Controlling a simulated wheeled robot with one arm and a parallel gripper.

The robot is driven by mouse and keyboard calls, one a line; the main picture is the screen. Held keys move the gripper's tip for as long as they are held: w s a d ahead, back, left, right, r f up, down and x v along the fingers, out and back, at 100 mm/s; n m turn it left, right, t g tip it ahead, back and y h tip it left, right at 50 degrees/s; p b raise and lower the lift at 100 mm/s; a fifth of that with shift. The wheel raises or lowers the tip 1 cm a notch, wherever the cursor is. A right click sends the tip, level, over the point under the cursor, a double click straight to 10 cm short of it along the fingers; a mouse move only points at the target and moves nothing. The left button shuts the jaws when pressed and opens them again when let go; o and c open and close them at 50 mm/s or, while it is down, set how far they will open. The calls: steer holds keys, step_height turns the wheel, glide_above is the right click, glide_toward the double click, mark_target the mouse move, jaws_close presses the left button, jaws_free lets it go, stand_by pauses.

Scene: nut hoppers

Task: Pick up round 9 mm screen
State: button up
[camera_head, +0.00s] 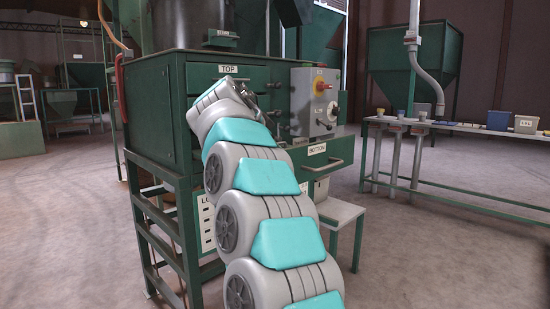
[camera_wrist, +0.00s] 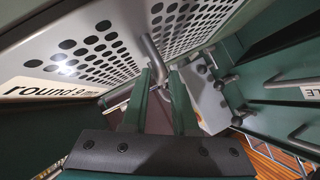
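The round 9 mm screen (camera_wrist: 88,62) is a pale perforated plate with round holes at the upper left of the wrist view. Its front strip carries a label (camera_wrist: 45,90) that starts "round 9". A bent grey bar handle (camera_wrist: 151,48) runs down from the plate to my fingertips. My gripper (camera_wrist: 166,76) has its two green fingers close together, with the bar between their tips. They look shut on it, though the contact is partly hidden. In the head view, my gripper (camera_head: 248,88) is at the green cabinet's front, mostly hidden behind my wrist. The screen cannot be made out there.
The green cabinet (camera_head: 150,95) has a TOP label (camera_head: 228,69) and an open BOTTOM drawer (camera_head: 325,158). A control box (camera_head: 315,100) stands close right of my gripper. In the wrist view, more handles (camera_wrist: 290,82) are at right. A bench (camera_head: 460,127) stands farther right.

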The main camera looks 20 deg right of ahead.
steer(key=shift+x, duration=0.85)
jaws_close()
stand_by(0.8)
